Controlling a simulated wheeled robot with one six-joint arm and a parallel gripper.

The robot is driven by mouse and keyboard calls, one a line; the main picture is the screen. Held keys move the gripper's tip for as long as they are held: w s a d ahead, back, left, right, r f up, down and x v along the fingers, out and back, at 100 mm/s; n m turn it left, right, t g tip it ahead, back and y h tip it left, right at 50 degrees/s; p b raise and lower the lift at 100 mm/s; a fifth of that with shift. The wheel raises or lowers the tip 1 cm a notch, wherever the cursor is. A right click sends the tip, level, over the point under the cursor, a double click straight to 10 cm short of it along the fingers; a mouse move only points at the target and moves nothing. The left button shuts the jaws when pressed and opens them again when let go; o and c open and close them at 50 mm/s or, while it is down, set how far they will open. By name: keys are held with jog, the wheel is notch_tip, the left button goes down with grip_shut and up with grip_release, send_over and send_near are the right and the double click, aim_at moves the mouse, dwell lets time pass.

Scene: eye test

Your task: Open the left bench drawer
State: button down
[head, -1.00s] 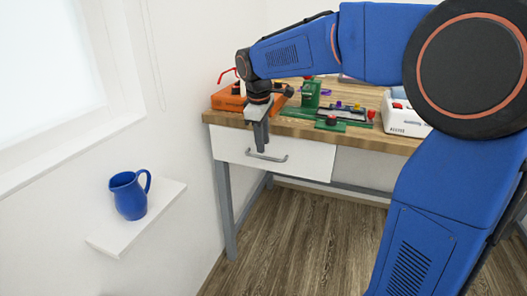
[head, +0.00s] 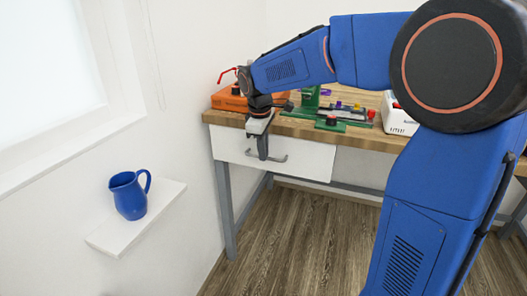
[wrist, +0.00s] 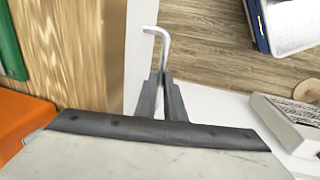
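The left bench drawer (head: 305,160) has a plain white front under the wooden worktop and looks closed. Its grey bar handle (head: 280,158) runs across the front; in the wrist view one bent end of the handle (wrist: 163,42) shows beyond my fingers. My gripper (head: 263,155) reaches down in front of the drawer at the middle of the handle. In the wrist view its two fingers (wrist: 162,85) are close together with the bar between their tips. They look shut on it, though the contact itself is partly hidden.
The bench top (head: 300,128) carries an orange case (head: 228,101), green tools (head: 310,97) and a white box (head: 398,118). A blue jug (head: 129,196) stands on a small wall shelf (head: 160,215) at left.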

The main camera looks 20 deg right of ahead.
jog(key=s+a, duration=0.7)
jog(key=s, duration=0.3)
jog(key=s+a, duration=0.8)
jog(key=s, duration=0.3)
jog(key=shift+s+a, duration=0.3)
jog(key=shift+a, duration=0.1)
jog(key=c, duration=1.8)
grip_release()
jog(key=shift+s, duration=0.15)
jog(key=shift+c, duration=0.2)
notch_tip(320, 180, up, 17)
jog(key=s+a, duration=0.2)
jog(key=shift+s+r, duration=0.15)
jog(key=shift+s, duration=0.15)
